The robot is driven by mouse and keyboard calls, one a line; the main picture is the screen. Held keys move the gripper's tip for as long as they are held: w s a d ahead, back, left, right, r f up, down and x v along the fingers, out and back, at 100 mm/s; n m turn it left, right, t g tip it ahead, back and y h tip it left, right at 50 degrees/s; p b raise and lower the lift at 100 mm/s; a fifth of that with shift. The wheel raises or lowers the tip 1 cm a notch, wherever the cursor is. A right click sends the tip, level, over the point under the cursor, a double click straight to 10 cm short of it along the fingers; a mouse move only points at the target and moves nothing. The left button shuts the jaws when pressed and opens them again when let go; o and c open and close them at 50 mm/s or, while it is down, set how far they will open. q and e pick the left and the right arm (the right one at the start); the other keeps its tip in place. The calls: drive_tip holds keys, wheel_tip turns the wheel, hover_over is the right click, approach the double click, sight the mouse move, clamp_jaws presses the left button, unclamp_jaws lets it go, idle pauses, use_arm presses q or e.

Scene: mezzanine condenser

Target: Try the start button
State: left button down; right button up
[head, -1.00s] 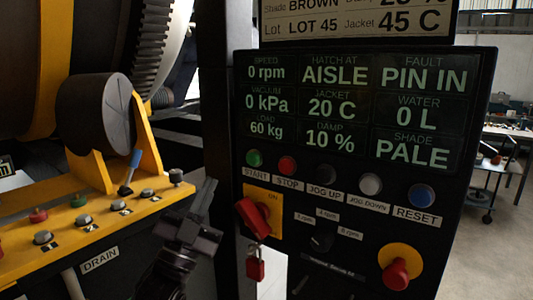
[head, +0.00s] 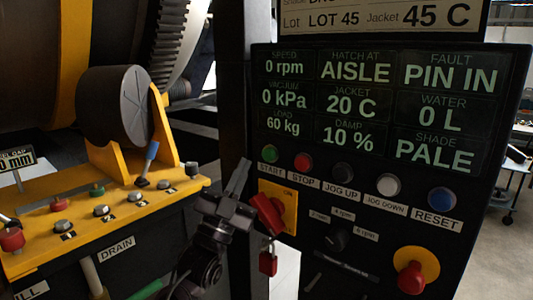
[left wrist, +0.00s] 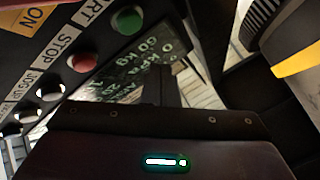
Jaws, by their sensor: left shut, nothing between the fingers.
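The green start button (head: 270,154) is on the black control panel (head: 262,100), above its START label and left of the red stop button (head: 303,161). In the left wrist view the start button (left wrist: 127,20) is at the top, with the stop button (left wrist: 82,62) below and left of it. My left gripper (head: 240,172) is shut and empty, with its fingers pointing up, just left of and a little below the start button in the picture. A gap shows between fingertips and button in the head view. My right gripper is not in view.
A red switch handle (head: 267,212) on a yellow plate and a red padlock (head: 268,263) are close right of my left gripper. A yellow ledge (head: 120,215) with several knobs is at left. The display reads 0 rpm and PIN IN.

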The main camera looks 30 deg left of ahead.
sight(266, 149)
use_arm(q)
drive_tip(key=w, duration=0.4)
drive_tip(key=shift+d, duration=0.2)
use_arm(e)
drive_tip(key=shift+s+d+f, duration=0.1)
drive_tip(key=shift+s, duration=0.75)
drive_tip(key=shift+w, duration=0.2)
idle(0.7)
use_arm(q)
drive_tip(key=shift+w, duration=0.45)
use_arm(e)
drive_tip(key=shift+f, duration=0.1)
use_arm(q)
drive_tip(key=shift+w+b, duration=0.3)
drive_tip(key=shift+w, duration=0.1)
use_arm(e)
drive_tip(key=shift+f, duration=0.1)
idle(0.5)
use_arm(q)
drive_tip(key=shift+s, duration=0.9)
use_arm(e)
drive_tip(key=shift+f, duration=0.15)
